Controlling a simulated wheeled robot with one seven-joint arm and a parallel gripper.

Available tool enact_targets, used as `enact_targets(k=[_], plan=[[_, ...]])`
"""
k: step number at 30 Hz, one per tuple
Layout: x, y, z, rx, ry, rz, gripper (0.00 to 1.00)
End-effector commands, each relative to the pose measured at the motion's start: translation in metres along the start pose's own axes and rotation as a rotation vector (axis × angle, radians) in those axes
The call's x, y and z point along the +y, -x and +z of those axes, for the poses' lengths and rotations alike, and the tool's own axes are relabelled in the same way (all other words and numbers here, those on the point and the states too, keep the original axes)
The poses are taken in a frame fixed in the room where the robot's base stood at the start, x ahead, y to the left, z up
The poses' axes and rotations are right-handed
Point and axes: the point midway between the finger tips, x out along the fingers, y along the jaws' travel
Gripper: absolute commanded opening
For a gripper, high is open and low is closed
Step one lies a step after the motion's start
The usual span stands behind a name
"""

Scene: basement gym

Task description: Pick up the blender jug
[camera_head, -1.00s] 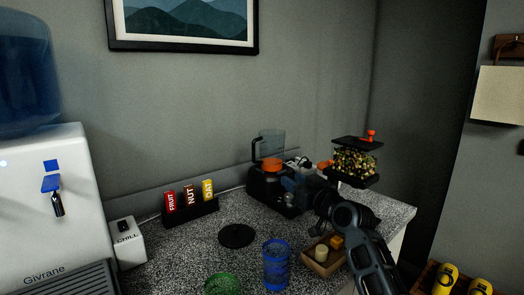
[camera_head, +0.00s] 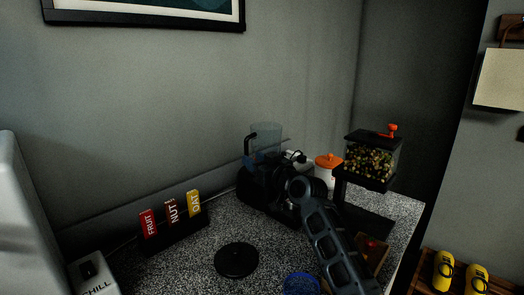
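The blender jug (camera_head: 267,139) is a clear, bluish jug with a dark handle at its left. It stands upright above the black blender base (camera_head: 256,188) near the back wall. My arm reaches in from the lower right. My gripper (camera_head: 268,162) is at the lower part of the jug, in front of it, dark against the dark base. The arm and gripper hide the jug's bottom and much of the base. I cannot tell whether the fingers touch the jug, or whether they are open or shut.
A grain dispenser (camera_head: 369,162) and an orange-lidded white jar (camera_head: 327,169) stand close at right. A rack with bars (camera_head: 176,224), a black disc (camera_head: 236,260) and a blue cup (camera_head: 301,284) are on the speckled counter (camera_head: 205,265). The wall is close behind.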

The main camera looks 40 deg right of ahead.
Motion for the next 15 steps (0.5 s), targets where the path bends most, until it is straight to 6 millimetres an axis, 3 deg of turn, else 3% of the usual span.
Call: enact_targets(k=[9,15], plan=[[0.000,-0.041,-0.006,0.000,0.001,-0.001,0.39],[0.000,-0.051,-0.004,0.001,0.000,0.000,0.39]])
